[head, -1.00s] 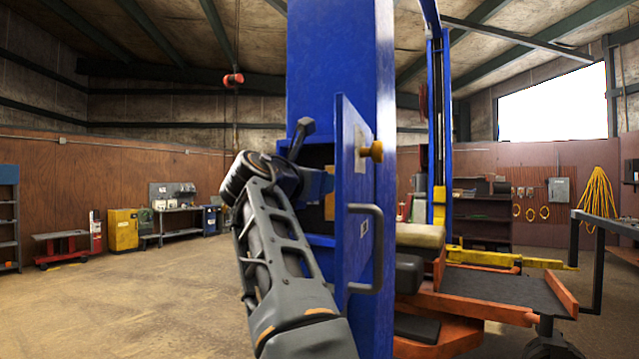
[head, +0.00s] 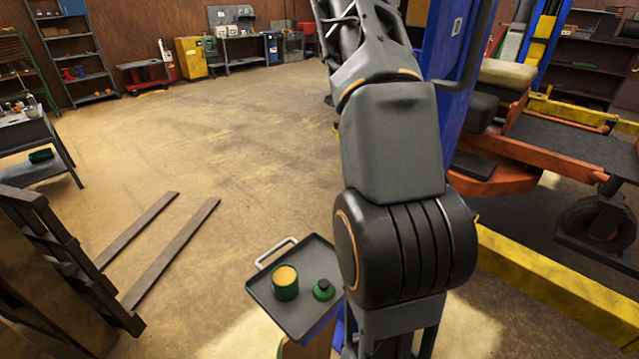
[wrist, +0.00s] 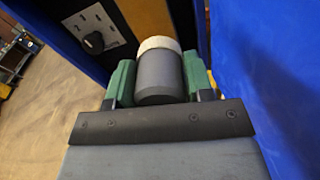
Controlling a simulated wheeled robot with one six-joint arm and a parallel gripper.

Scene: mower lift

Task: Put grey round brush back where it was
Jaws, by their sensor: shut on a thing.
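The grey round brush (wrist: 160,77) is a short grey cylinder with a pale top edge, in the wrist view. My gripper (wrist: 160,85) is shut on it, with a green finger on each side. Ahead of it is the dark inside of the blue lift cabinet (wrist: 56,8), with a grey panel (wrist: 95,35) bearing a black knob. I cannot tell whether the brush touches anything there. In the head view my arm hides part of the blue post, and my gripper is out of the picture.
A dark tray (head: 262,292) at the bottom holds an open green tin (head: 285,283) and its green lid (head: 324,290). The cabinet's blue door (wrist: 270,70) stands close on the right in the wrist view. Pallet forks (head: 170,255) lie left; open floor is beyond.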

